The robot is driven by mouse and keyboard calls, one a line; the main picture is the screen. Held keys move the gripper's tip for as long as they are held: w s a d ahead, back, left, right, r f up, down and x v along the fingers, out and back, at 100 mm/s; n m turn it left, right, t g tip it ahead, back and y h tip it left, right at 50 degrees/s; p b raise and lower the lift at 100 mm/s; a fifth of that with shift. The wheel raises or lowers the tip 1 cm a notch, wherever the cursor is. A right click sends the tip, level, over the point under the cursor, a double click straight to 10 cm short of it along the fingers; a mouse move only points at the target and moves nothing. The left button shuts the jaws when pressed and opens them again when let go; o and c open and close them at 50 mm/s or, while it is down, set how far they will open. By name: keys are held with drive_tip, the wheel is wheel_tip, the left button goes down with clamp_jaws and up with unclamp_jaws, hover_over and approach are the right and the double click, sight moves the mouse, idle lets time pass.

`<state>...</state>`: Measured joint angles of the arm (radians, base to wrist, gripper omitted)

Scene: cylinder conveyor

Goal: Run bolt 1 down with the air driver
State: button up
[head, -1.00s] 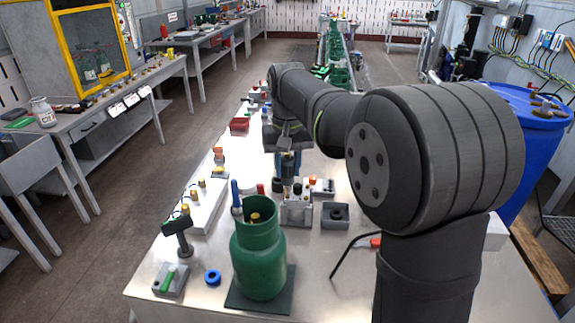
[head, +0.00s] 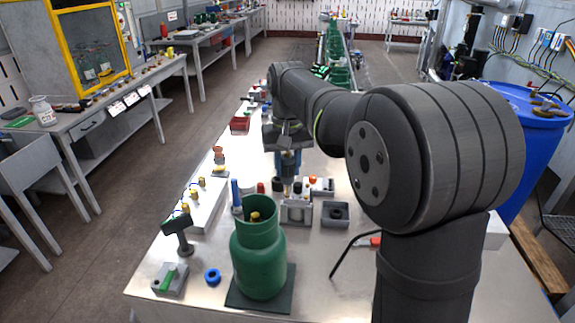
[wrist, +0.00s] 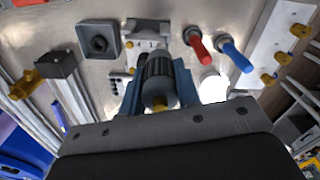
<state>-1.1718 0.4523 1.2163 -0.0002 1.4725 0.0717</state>
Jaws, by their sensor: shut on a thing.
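My gripper (head: 289,160) is shut on a dark ribbed cylindrical tool, seemingly the air driver (head: 290,167). It hangs upright above or just at a grey stand (head: 296,213); the exact gap is hard to tell. In the wrist view, the driver (wrist: 158,82) sits between the blue fingers, with a brass-coloured end towards the camera. A pale block (head: 205,205) with several brass bolts is left of the stand, and also at upper right in the wrist view (wrist: 268,42). I cannot read which is bolt 1. A green cylinder (head: 258,268) stands in front.
The cylinder rests on a dark mat (head: 236,298). A blue ring (head: 212,276), a dark-headed upright tool (head: 177,228) and a grey block with a green lever (head: 170,279) are to its left. A grey tray (head: 335,214) is right of the stand. The right front tabletop is mostly clear.

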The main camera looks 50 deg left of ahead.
drive_tip(key=shift+d+f, duration=0.1)
drive_tip(key=shift+f, duration=0.6)
idle(2.3)
drive_tip(key=shift+r, duration=3.2)
drive_tip(key=shift+w, duration=0.1)
